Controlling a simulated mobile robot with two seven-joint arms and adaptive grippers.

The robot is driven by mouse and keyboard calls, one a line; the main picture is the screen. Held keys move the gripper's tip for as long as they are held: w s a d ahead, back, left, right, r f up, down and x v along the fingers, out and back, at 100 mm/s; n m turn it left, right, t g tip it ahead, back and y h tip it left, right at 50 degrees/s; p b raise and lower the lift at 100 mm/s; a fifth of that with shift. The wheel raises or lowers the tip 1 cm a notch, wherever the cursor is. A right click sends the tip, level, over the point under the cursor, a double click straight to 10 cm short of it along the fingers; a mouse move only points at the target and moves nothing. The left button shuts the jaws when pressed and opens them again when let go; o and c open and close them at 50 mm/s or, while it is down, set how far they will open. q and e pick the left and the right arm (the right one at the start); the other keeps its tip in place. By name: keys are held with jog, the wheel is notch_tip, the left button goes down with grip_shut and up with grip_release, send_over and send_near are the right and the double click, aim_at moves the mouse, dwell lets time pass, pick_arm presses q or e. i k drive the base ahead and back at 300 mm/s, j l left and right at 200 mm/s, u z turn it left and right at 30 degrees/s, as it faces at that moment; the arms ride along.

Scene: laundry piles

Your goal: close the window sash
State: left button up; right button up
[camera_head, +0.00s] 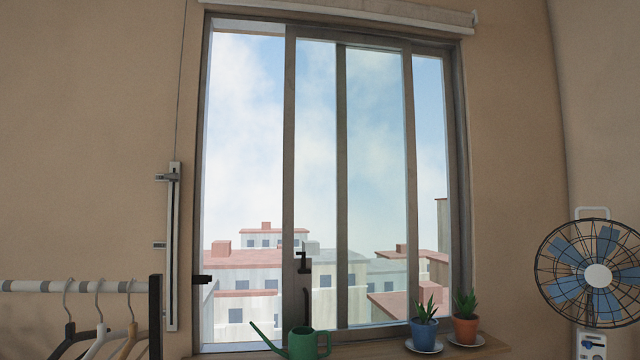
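The window has a grey-brown frame (458,200) and a sliding sash (289,150) whose left upright stands apart from the left jamb. A wide gap (243,150) lies between that upright and the jamb, and it looks open. A dark handle (304,268) is on the sash's left upright, low down. A small black catch (202,280) sticks out at the left jamb. The sash overlaps another pane on the right, with an upright (341,180) seen inside it. Neither of my grippers is in view.
A green watering can (303,343), a blue-potted plant (424,333) and a terracotta-potted plant (465,328) stand along the sill (490,346). A fan (597,275) is at right. A clothes rail (75,286) with hangers is at lower left.

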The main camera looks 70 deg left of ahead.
aim_at(297, 289)
jog(key=u, duration=2)
